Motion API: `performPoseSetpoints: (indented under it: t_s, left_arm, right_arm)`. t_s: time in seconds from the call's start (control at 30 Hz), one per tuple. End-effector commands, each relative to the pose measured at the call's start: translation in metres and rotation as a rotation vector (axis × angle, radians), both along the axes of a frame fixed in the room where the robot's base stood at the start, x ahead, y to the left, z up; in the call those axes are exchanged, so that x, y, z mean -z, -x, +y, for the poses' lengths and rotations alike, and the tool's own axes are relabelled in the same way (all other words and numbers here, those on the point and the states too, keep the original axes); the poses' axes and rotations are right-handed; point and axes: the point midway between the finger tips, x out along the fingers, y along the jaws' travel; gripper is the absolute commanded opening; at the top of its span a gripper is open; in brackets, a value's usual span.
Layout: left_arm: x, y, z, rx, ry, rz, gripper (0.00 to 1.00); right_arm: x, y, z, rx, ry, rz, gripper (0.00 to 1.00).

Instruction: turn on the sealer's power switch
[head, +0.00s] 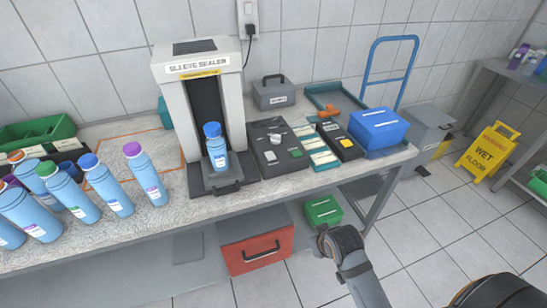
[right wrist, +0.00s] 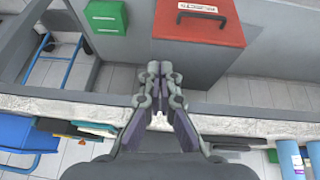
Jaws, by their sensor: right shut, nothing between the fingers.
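The sleeve sealer (head: 178,105) is a white arch on the bench, with a blue bottle (head: 217,150) upright on its dark tray. Right of it lies a dark control panel (head: 265,162) with a pale knob or switch (head: 276,138) and a green button (head: 295,152). I cannot read any label to tell which is the power switch. My right gripper (head: 321,239) is in front of the bench, below its top and apart from the panel. In the right wrist view its fingers (right wrist: 160,68) are together and empty. My left gripper is not in view.
Several capped bottles (head: 103,186) stand at the bench's left. Right of the panel are a black box with a yellow part (head: 341,140) and a blue box (head: 382,128). A wet-floor sign (head: 487,155) stands right.

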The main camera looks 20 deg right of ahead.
Motion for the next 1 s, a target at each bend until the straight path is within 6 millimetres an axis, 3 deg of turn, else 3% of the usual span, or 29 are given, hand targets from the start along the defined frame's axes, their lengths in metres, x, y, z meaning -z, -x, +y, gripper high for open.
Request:
performPoseSetpoints:
  t_s: [0.03, 0.2, 0.3, 0.43, 0.57, 0.87, 1.0]
  left_arm:
    - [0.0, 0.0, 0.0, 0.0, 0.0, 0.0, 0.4]
    - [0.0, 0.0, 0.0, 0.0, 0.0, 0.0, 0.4]
    - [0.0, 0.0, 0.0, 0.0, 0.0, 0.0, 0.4]
    - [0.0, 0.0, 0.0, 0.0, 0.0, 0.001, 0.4]
    - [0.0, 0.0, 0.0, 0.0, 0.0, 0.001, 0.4]
    - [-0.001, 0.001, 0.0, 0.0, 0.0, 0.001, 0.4]
    - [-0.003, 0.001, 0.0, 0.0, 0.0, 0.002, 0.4]
  right_arm:
    - [-0.024, -0.023, 0.006, -0.001, -0.016, -0.083, 0.0]
    - [-0.095, -0.104, 0.022, -0.008, -0.062, -0.377, 0.0]
    - [-0.133, -0.144, 0.03, -0.009, -0.083, -0.534, 0.0]
    - [-0.172, -0.178, 0.037, -0.009, -0.1, -0.681, 0.0]
    - [-0.184, -0.188, 0.039, -0.009, -0.105, -0.728, 0.0]
    - [-0.183, -0.189, 0.039, -0.009, -0.103, -0.727, 0.0]
    - [-0.179, -0.203, 0.039, -0.011, -0.102, -0.726, 0.0]
